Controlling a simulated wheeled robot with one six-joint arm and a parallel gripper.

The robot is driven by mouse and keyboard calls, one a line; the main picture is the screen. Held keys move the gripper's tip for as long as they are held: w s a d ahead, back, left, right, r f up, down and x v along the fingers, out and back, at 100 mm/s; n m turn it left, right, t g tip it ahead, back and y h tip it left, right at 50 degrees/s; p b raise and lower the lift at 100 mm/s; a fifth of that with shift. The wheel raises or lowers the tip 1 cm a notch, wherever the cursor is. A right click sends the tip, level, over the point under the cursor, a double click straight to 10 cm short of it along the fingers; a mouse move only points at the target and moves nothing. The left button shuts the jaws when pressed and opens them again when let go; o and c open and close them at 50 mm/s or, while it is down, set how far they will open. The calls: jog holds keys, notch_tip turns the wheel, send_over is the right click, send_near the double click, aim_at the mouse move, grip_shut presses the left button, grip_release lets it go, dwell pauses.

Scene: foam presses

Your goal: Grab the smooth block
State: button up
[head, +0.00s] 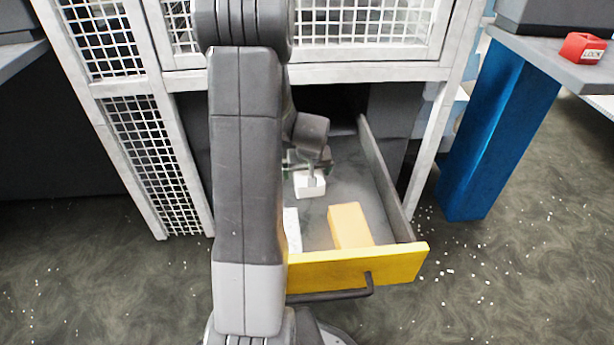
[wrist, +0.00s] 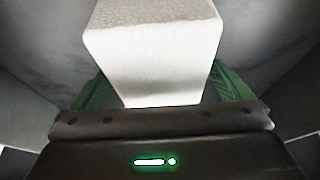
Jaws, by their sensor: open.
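An open drawer with a yellow front (head: 360,267) holds several blocks. A white block (head: 310,187) lies toward the back, under my gripper (head: 304,164). In the wrist view this white block (wrist: 153,45) fills the middle, with fine cracked texture on its top and a plainer near face. The green fingers of my gripper (wrist: 160,92) are open, one on each side of the block; I cannot tell whether they touch it. A yellow-orange block (head: 350,226), smooth-looking from here, lies near the drawer front. Another white block (head: 292,230) is partly hidden behind my arm.
A white mesh frame (head: 365,75) rises above and behind the drawer. A blue post (head: 500,130) stands at right, and a red block marked LOCK (head: 582,48) sits on a grey surface. White bits litter the floor.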

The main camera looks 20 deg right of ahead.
jog(key=c, duration=1.1)
